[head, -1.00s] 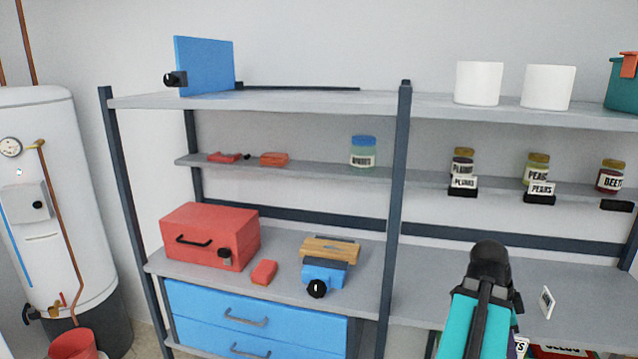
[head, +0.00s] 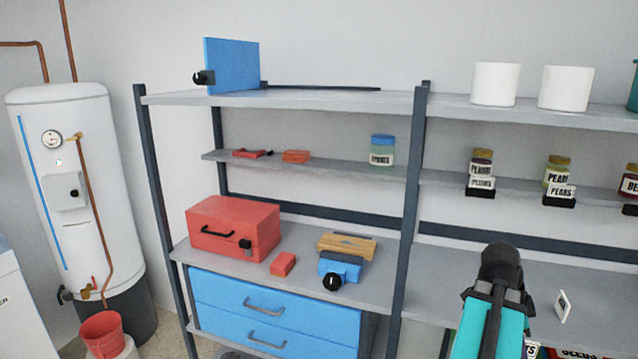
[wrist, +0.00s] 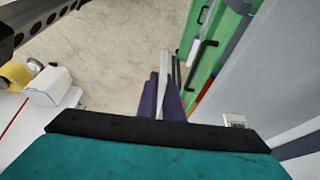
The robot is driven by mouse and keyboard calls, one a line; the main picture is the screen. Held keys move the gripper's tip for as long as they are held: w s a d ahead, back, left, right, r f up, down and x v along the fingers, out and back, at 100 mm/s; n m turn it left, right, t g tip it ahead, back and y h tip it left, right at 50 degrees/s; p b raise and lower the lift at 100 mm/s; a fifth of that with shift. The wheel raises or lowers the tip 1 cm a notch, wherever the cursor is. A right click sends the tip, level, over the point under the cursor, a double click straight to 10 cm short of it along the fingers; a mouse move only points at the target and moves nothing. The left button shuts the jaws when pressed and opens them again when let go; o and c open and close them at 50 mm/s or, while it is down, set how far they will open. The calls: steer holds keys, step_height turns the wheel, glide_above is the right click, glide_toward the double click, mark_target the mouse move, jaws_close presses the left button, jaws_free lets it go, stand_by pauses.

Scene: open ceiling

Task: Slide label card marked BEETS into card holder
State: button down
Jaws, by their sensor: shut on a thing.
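In the wrist view my gripper (wrist: 163,84) has its two purple fingers shut on a thin white piece (wrist: 164,68), seen nearly edge-on. It looks like the label card, but no lettering on it is readable. In the head view only my teal arm shows at lower right, and the fingers are hidden. The jar marked BEETS (head: 631,182) stands on the middle shelf at the right edge, partly cut off. A black card holder (head: 630,210) sits at the shelf edge below it, with no card seen in it. My gripper is well away from it.
Holders with PLUMS (head: 481,184) and PEARS (head: 560,193) cards stand left of the beets jar. A shelf post (head: 414,200) stands left of my arm. A small white upright piece (head: 562,306) is right of my arm. White pots (head: 496,84) stand above.

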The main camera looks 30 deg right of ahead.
steer(key=w+a+r+n+t+h, duration=0.1)
steer(key=w+a+n, duration=0.2)
steer(key=w+a, duration=0.55)
steer(key=w+a+n+t, duration=0.1)
steer(key=w+a+n, duration=0.3)
steer(key=w, duration=0.8)
steer(key=w+a+r+n+t+h, duration=0.1)
steer(key=w+a, duration=0.6)
steer(key=w, duration=0.3)
steer(key=w+a+r+n+t+y, duration=0.1)
steer(key=w+a+n, duration=0.5)
steer(key=a, duration=0.5)
steer(key=w+a+r+n+t+y, duration=0.1)
steer(key=w+a+n+t+y, duration=0.1)
steer(key=w+a+n, duration=0.4)
steer(key=w+a+r+n+t+y, duration=0.1)
steer(key=w+a+n, duration=0.5)
steer(key=a, duration=0.9)
steer(key=shift+w+a+r+n+t+y, duration=0.25)
steer(key=shift+a+r+n+t+y, duration=0.2)
steer(key=shift+n, duration=0.55)
steer(key=shift+s, duration=1.9)
